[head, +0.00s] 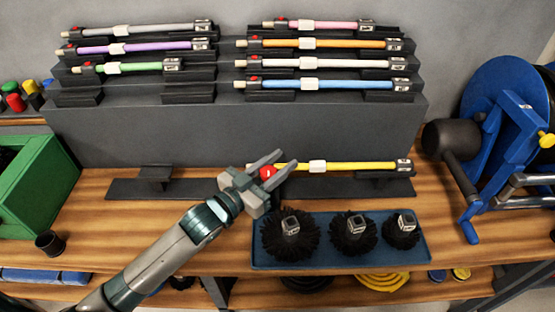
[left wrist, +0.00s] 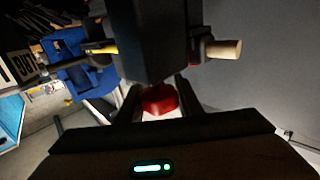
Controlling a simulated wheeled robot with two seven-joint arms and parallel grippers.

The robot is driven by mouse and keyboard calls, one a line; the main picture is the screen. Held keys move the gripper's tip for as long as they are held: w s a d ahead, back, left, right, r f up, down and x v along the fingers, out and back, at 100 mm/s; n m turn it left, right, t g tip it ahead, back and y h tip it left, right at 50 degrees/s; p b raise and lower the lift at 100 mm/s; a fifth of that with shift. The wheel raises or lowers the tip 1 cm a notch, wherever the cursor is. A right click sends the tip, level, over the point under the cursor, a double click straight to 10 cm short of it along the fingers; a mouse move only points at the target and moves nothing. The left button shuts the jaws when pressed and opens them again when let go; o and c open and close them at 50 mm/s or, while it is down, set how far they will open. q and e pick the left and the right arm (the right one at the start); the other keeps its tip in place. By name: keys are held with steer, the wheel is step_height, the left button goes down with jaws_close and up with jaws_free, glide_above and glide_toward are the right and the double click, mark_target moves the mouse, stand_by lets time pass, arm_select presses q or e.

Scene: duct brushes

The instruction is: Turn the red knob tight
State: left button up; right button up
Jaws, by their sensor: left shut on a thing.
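The red knob (head: 267,172) is at the left end of a yellow rod (head: 365,166), which lies level in a low black holder (head: 125,189) on the wooden bench. My left gripper (head: 284,162) reaches in from the lower left and is shut on the red knob. In the left wrist view the red knob (left wrist: 158,98) sits between my two dark fingers, under a dark block. The fingers hide part of the rod's left end in the head view. My right gripper is not in view.
A blue tray (head: 330,263) with three black round brushes (head: 290,234) lies just in front of the rod. A stepped dark rack (head: 240,130) with several coloured rods stands behind. A blue reel (head: 490,100) is at right, a green box (head: 35,185) and black cup (head: 50,243) at left.

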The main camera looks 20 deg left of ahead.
arm_select(q)
steer(key=shift+d+h, duration=0.1)
steer(key=shift+h, duration=0.2)
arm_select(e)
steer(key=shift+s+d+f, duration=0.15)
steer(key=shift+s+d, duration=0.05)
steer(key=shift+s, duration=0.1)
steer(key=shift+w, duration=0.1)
arm_select(q)
steer(key=o, duration=1)
steer(key=shift+o, duration=0.2)
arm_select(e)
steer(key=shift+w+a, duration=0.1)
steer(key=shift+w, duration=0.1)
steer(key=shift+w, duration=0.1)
arm_select(q)
steer(key=shift+s, duration=0.1)
